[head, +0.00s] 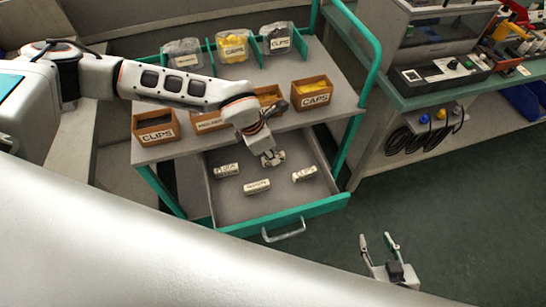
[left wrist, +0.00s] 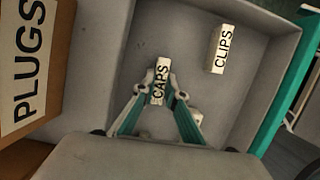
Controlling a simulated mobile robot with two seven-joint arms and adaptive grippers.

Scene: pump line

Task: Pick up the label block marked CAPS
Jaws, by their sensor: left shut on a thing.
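The white label block marked CAPS (left wrist: 160,82) is between the fingertips of my left gripper (left wrist: 158,88) in the left wrist view. That gripper is shut on it. In the head view my left gripper (head: 271,159) points down into the open drawer (head: 228,211), and its fingers cover much of the block. I cannot tell whether the block touches the drawer floor. My right gripper (head: 379,242) is open and empty, over the floor in front and to the right of the drawer.
Other white label blocks lie in the drawer: one at left (head: 227,170), one in front (head: 257,186), one at right (head: 304,174). A CLIPS block (left wrist: 221,50) shows in the wrist view. Orange bins, including CLIPS (head: 156,137) and CAPS (head: 314,101), stand on the shelf above.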

